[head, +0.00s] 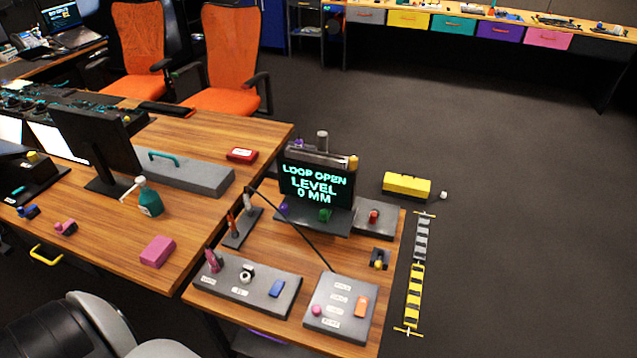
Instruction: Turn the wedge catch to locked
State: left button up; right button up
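The wedge catch cannot be told for certain among the small controls on the wooden panel table (235,322). A small dark fitting with a yellow knob (379,264) sits near the table's right edge. A red knob (374,215) stands on a grey block behind it. A grey plate at the front right carries a pink ball (317,310), an orange piece (361,306) and several labels too small to read. Another grey plate carries a pink lever (213,261), a black-and-white knob (247,274) and a blue piece (277,288). Neither gripper is in view.
A screen (316,183) reads "LOOP OPEN LEVEL 0 MM". A thin dark rod or cable slants over the table. The adjoining desk holds a monitor (95,145), a green bottle (149,198) and a pink block (158,250).

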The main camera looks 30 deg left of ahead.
aim_at(284, 208)
jog(key=j+u, duration=0.1)
jog(key=u, duration=1.2)
